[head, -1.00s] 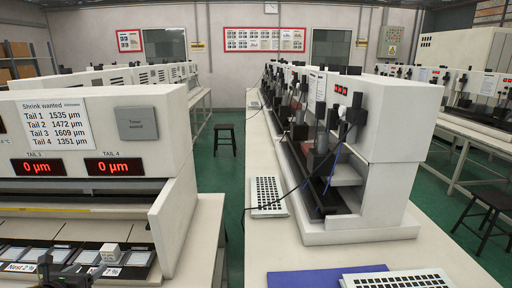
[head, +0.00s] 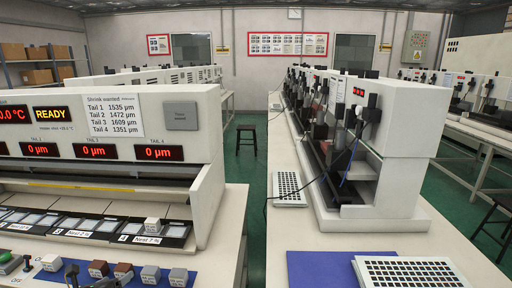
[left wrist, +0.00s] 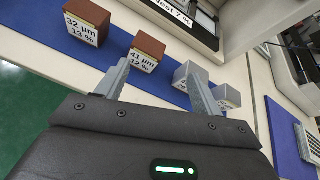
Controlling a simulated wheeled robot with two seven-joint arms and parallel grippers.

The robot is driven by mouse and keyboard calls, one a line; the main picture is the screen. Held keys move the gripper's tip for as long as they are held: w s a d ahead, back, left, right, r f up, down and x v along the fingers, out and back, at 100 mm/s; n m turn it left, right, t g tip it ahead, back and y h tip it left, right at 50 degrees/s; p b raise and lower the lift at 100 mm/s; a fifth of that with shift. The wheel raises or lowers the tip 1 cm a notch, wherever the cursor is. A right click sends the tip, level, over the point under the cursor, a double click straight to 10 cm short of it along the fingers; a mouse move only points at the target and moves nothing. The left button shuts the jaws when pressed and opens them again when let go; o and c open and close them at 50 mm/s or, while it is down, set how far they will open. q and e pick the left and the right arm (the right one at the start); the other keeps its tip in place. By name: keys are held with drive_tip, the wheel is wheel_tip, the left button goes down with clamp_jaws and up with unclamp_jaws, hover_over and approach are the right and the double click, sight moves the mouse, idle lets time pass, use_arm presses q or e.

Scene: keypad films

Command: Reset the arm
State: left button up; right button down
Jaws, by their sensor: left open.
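My left gripper (head: 85,279) shows at the bottom left of the head view, beside the row of film blocks. In the left wrist view my left gripper (left wrist: 158,82) has its grey fingers apart with nothing held between them. Beyond them on a blue strip are a brown block marked 32 µm 13 % (left wrist: 87,20) and a brown block marked 41 µm 12 % (left wrist: 147,50). Grey blocks (left wrist: 187,74) stand partly behind the right finger. The right gripper does not show.
The machine (head: 190,120) reads READY and several 0 µm displays. A pale block (head: 152,224) sits at the nest with the 7 % label. A blue mat (head: 320,268) and keypad (head: 410,272) lie on the right bench.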

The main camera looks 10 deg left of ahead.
use_arm(q)
drive_tip(key=s+d+f+n+g, duration=0.4)
drive_tip(key=s+d+f+n, duration=0.6)
drive_tip(key=s+d+n, duration=0.3)
drive_tip(key=s+d+f+n+g+h, duration=0.15)
drive_tip(key=s+d+n+g, duration=0.35)
drive_tip(key=s+d+n, duration=1)
wheel_tip(320, 180, down, 25)
drive_tip(key=a+g, duration=0.1)
drive_tip(key=a, duration=0.1)
drive_tip(key=s+a+f, duration=0.1)
drive_tip(key=s+f, duration=0.7)
drive_tip(key=s+a+f+g, duration=0.1)
drive_tip(key=s+a+f, duration=0.1)
drive_tip(key=s+f, duration=0.6)
drive_tip(key=shift+s+a, duration=0.15)
drive_tip(key=shift+a, duration=0.1)
drive_tip(key=shift+s+n, duration=0.15)
drive_tip(key=shift+n, duration=0.15)
